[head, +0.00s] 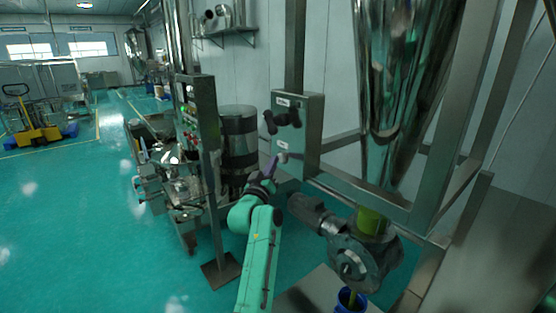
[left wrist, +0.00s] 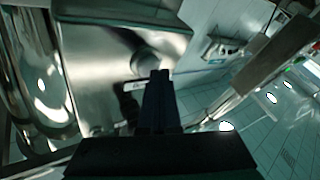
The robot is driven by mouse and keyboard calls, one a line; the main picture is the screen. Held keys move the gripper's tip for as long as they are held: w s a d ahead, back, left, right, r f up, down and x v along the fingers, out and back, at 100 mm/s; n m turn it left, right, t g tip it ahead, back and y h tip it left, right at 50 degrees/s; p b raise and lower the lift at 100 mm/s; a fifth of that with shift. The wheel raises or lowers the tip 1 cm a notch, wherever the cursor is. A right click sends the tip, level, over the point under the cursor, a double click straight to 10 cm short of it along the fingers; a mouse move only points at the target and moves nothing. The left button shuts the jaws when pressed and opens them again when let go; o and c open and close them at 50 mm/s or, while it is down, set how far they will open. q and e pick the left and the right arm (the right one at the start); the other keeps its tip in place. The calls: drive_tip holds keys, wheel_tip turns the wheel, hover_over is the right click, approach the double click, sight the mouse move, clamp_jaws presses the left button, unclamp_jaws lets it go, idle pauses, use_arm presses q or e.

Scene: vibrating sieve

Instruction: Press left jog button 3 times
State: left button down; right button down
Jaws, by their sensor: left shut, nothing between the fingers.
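A grey metal control box (head: 306,125) is fixed to a steel post in the head view. It carries dark knobs (head: 283,120) and, lower down, a small pale round button (head: 282,158). I cannot read which button is the left jog button. My left gripper (head: 272,168) is shut and empty, with its fingertips close beside the pale button. In the left wrist view, my closed fingers (left wrist: 160,76) point at the box face (left wrist: 105,50), just below a round button (left wrist: 152,58). I cannot tell whether they touch it. My right gripper is out of view.
A shiny steel hopper (head: 395,60) and its frame stand right of the box. A motor and valve unit (head: 360,260) sits below, above a blue container (head: 350,300). Another machine post with a panel (head: 197,120) stands on the left. Green floor (head: 70,220) is open farther left.

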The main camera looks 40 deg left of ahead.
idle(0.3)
use_arm(q)
drive_tip(key=shift+s+a, duration=0.25)
drive_tip(key=shift+s, duration=0.6)
drive_tip(key=s, duration=0.1)
drive_tip(key=s+a, duration=0.1)
drive_tip(key=s, duration=0.2)
drive_tip(key=shift+s+a+p, duration=0.25)
drive_tip(key=shift+s+p, duration=0.05)
drive_tip(key=shift+s, duration=0.1)
drive_tip(key=shift+w+f, duration=0.1)
